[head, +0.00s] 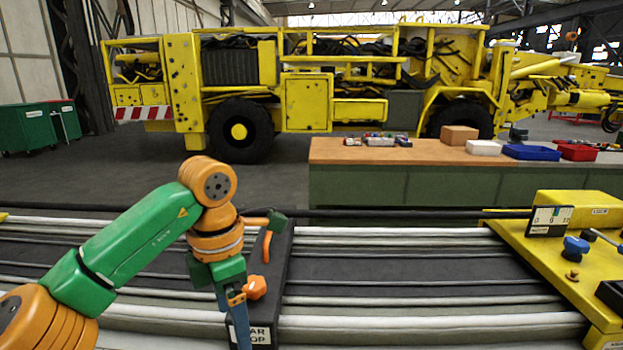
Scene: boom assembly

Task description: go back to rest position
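My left arm, green and orange, comes in from the left in the head view. Its wrist bends downward in front of a black stop block (280,270), whose white label is partly covered. My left gripper (238,322) points down near the bottom edge. Its blue end runs toward the bottom edge of the view, and I cannot tell whether it is open or shut. An orange knob (255,287) and an orange lever (267,246) show close to the wrist, beside the block. My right gripper is not in view.
Long grey rails (420,321) run across the front. A yellow carriage (560,262) with a blue knob (576,245) is at the right. Behind stands a workbench (400,157) with a cardboard box (460,135), blue tray (531,153) and red tray (577,152). A yellow machine (305,103) is farther back.

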